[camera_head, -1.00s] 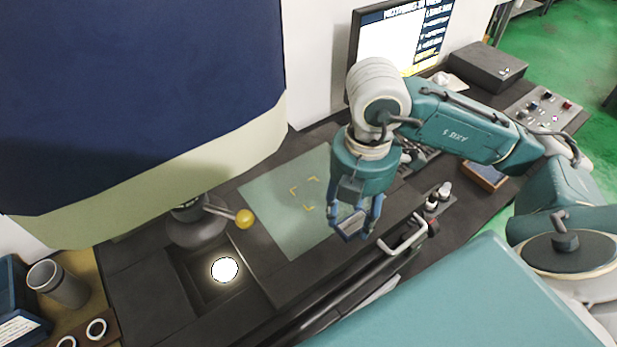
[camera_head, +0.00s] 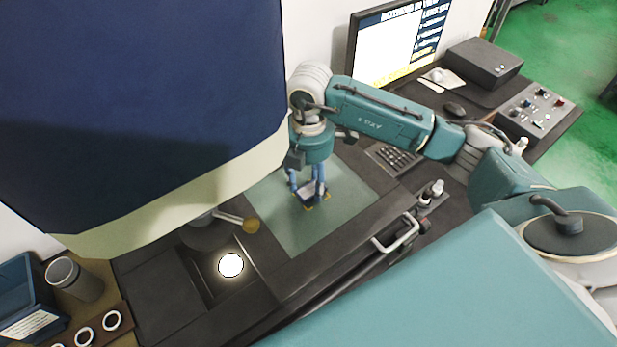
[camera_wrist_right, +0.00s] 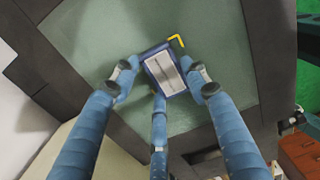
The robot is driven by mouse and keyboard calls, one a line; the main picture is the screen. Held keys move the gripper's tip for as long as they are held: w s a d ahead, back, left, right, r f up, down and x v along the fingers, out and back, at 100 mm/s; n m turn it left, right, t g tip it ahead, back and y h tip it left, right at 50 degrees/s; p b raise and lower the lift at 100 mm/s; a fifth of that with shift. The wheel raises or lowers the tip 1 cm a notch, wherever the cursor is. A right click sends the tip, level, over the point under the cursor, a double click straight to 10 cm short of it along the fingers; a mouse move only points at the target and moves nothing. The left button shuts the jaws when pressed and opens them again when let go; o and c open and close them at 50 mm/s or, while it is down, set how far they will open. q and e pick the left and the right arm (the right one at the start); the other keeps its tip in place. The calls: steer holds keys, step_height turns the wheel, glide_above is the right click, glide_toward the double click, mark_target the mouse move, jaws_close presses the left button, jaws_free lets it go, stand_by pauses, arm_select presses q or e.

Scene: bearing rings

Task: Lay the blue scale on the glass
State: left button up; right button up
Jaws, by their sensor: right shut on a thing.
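The blue scale, a small flat plate with a blue rim and a pale grey top, shows in the right wrist view (camera_wrist_right: 166,70) and in the head view (camera_head: 311,192). My right gripper (camera_head: 308,186) has its blue fingers shut around the scale's edges. It holds the scale over the glass (camera_head: 290,225), a greenish pane let into the dark table; I cannot tell whether the scale touches it. A yellow corner mark (camera_wrist_right: 176,40) shows beside one corner of the scale. My left gripper is not in view.
A big blue and cream housing hangs over the left. A metal handle (camera_head: 398,236) stands at the front edge.

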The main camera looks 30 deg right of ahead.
mark_target(308, 186)
steer(key=shift+f, duration=0.15)
steer(key=o, duration=0.7)
steer(key=shift+f, duration=0.1)
steer(key=o, duration=0.5)
steer(key=shift+r, duration=0.25)
steer(key=shift+w+r, duration=0.1)
steer(key=shift+r, duration=0.1)
step_height(308, 186, up, 7)
steer(key=b, duration=0.3)
steer(key=shift+f, duration=0.2)
steer(key=shift+r, duration=2.5)
